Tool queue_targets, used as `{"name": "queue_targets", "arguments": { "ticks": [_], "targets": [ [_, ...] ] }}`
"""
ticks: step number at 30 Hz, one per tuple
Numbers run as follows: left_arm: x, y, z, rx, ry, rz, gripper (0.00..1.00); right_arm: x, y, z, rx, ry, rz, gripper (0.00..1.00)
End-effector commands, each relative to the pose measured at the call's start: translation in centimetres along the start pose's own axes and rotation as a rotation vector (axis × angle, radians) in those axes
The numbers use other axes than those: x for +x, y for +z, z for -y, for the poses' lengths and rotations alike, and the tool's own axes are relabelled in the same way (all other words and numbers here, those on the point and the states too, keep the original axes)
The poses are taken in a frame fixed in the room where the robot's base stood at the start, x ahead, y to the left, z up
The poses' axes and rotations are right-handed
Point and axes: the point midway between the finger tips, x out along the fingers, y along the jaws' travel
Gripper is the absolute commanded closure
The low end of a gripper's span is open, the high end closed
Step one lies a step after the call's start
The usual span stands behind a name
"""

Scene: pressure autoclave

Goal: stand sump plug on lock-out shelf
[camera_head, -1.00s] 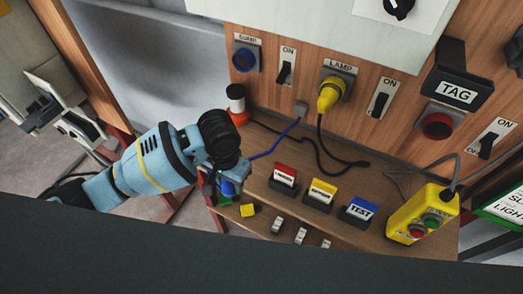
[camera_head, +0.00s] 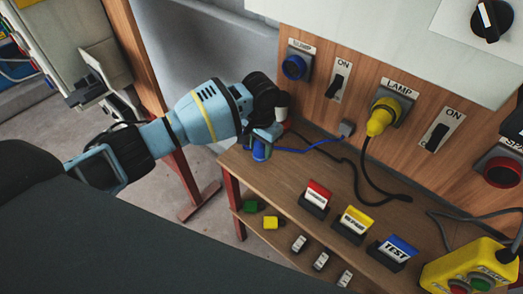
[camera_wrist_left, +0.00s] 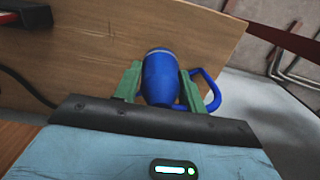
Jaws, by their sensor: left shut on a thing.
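The blue sump plug (camera_head: 259,150) is held in my left gripper (camera_head: 264,135) near the back left end of the wooden shelf (camera_head: 285,172). In the left wrist view the blue plug (camera_wrist_left: 160,78) sits between the green fingers of the left gripper (camera_wrist_left: 158,84), with a blue cable loop at its right. I cannot tell whether the plug touches the shelf. Its blue cable (camera_head: 310,147) runs right to a grey connector by the panel. The blue SUMP socket (camera_head: 294,67) is empty. My right gripper is not in view.
Red (camera_head: 317,195), yellow (camera_head: 353,222) and blue TEST (camera_head: 396,250) tag stands line the shelf's front. A yellow LAMP plug (camera_head: 383,116) with a black cable is in its socket. A yellow button box (camera_head: 470,268) is at right. Small green and yellow blocks lie lower left.

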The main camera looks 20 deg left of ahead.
Motion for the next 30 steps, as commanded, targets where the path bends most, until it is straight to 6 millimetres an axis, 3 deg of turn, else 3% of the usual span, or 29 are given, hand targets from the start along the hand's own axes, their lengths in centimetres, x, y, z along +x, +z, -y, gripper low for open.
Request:
{"name": "queue_targets", "arguments": {
  "ticks": [6,13,24,25,30],
  "targets": [
    [0.2,-0.8,0.6,-0.002,0.0,0.0,0.95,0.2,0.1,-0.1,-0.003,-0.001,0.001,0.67],
    [3.4,-0.6,0.5,-0.001,-0.001,0.001,0.95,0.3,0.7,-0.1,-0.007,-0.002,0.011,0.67],
    [3.7,-0.7,0.5,-0.001,0.0,-0.002,0.95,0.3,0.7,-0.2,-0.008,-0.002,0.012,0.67],
    [3.8,-0.7,0.5,0.0,-0.001,-0.002,0.58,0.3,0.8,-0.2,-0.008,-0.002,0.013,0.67],
    [3.7,-0.7,0.5,-0.001,-0.001,-0.001,0.37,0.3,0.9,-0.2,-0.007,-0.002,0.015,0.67]
  ]
}}
